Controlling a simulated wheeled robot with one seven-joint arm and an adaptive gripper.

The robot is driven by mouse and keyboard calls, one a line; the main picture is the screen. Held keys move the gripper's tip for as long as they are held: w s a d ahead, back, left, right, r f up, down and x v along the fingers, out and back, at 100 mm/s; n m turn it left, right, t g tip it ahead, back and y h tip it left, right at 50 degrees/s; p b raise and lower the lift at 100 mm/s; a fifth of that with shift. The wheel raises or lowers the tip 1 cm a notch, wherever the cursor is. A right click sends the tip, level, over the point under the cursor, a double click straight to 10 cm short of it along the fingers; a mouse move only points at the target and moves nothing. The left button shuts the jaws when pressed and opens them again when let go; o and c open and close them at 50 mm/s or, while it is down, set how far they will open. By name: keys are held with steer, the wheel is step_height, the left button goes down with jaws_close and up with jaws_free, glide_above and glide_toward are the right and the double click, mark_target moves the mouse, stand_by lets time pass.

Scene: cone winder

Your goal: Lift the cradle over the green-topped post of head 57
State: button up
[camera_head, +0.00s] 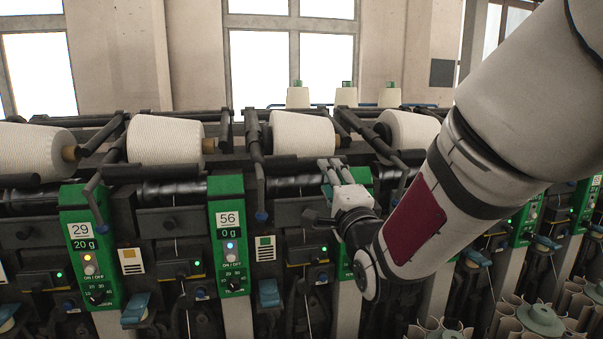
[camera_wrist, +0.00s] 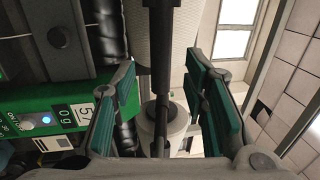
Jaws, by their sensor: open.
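My gripper (camera_head: 330,170) is at the front of the winder, just right of the post marked 56. It also shows in the wrist view (camera_wrist: 165,105), with its two green-padded fingers apart. A dark cradle bar (camera_wrist: 162,50) runs down the middle of that view, between the fingers in the picture. I cannot tell how deep it lies; no finger visibly touches it. A green-topped post (camera_head: 361,177) stands behind my gripper, its number hidden. A white yarn cone (camera_head: 303,134) sits above and behind, beside dark cradle arms.
Post 56 (camera_head: 228,220) and post 29 (camera_head: 85,240) stand to the left. More cones (camera_head: 165,140) line the machine's back. A dark lever with a blue tip (camera_head: 262,215) hangs close left of my gripper. Brown tubes (camera_head: 540,318) stand at lower right.

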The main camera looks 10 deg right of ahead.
steer(key=w, duration=0.2)
steer(key=w+r+p, duration=0.1)
steer(key=w, duration=0.5)
steer(key=shift+w+r+p, duration=0.1)
steer(key=shift+r+p, duration=0.25)
jaws_close()
